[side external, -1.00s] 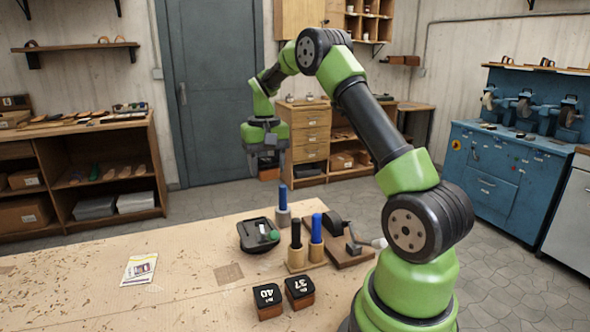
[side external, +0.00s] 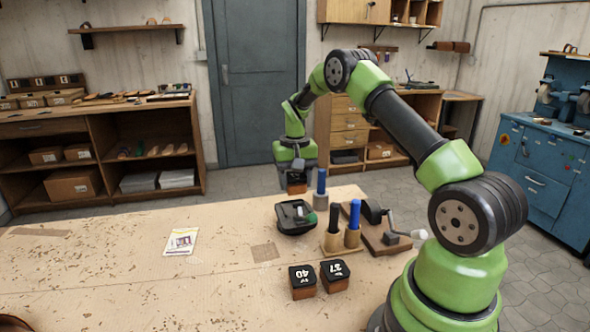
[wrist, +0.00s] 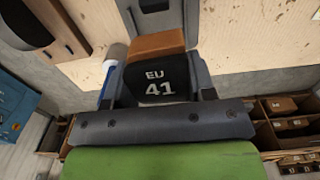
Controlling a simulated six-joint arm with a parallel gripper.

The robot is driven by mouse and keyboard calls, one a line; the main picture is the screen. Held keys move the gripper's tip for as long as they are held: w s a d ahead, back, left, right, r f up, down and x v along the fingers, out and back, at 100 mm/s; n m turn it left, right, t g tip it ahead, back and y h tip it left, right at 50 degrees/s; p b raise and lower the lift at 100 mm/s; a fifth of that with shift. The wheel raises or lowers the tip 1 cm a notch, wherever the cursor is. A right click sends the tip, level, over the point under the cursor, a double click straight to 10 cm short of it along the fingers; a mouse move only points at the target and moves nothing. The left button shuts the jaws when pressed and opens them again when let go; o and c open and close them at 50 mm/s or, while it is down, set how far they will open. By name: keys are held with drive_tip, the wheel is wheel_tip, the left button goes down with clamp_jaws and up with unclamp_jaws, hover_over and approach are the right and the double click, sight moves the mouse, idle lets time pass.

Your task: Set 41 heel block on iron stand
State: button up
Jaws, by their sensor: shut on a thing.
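My gripper (side external: 296,172) is shut on the 41 heel block (side external: 296,187). It holds the block in the air near the far edge of the workbench. In the wrist view the 41 heel block (wrist: 157,72) shows a black face reading "EU 41" and a tan-brown top, between the two grey fingers. A blue-handled piece on a grey base (side external: 320,190) stands just right of the held block. A black tray-like holder (side external: 296,228) with a green-tipped item sits nearer on the bench. I cannot tell which piece is the iron stand.
Heel blocks 40 (side external: 302,281) and 37 (side external: 334,275) sit on the bench front. Black-handled (side external: 334,220) and blue-handled (side external: 354,215) tools stand upright in wooden holders. A wooden board (side external: 385,250) bears a crank device. A card (side external: 181,241) lies left; the bench's left side is mostly clear.

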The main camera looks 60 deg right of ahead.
drive_tip(key=shift+f, duration=2.35)
drive_tip(key=shift+f, duration=0.15)
drive_tip(key=o, duration=1.4)
drive_tip(key=shift+r, duration=3.55)
